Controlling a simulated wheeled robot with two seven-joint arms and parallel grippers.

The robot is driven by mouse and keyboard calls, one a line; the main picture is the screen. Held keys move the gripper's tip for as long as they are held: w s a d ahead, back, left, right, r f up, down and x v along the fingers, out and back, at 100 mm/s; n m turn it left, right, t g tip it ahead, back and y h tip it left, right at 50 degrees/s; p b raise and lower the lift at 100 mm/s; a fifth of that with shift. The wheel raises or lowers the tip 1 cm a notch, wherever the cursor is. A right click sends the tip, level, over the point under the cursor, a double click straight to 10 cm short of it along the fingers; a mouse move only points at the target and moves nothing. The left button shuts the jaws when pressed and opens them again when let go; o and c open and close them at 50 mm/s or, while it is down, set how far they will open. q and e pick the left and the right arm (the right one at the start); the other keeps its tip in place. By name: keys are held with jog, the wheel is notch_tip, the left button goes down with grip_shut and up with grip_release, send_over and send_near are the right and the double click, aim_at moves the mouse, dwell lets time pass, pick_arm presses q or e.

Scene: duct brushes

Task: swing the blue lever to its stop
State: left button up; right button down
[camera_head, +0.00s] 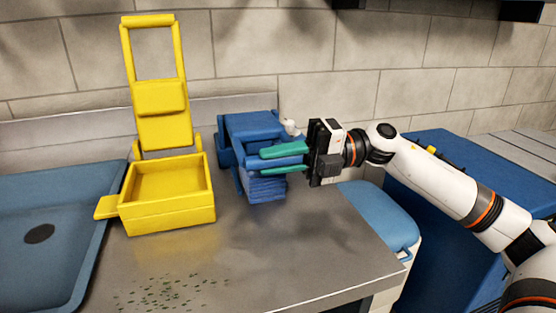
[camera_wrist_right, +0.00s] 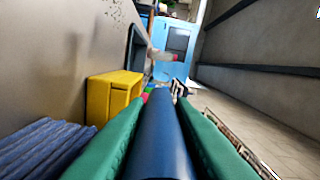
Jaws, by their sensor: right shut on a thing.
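The blue lever (camera_head: 281,160) is a bar on the blue device (camera_head: 252,126) that stands on the metal counter near the wall. My right gripper (camera_head: 261,162) reaches in from the right with its green fingers shut on the lever, one above and one below it in the head view. In the right wrist view the lever (camera_wrist_right: 160,135) runs lengthwise between the two green fingers. The fingers and the device's frame hide part of the lever. My left gripper is not in view.
A yellow box with a raised frame (camera_head: 168,190) stands left of the blue device. A blue sink (camera_head: 45,215) lies at the far left. A light-blue bin (camera_head: 380,208) and a large blue cabinet (camera_head: 430,225) stand right of the counter. The front counter is clear except for dark specks.

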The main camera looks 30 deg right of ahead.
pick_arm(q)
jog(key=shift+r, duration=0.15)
pick_arm(e)
jog(key=shift+f, duration=0.4)
jog(key=c, duration=1.3)
grip_release()
jog(key=shift+o, duration=0.2)
jog(key=shift+r, duration=0.1)
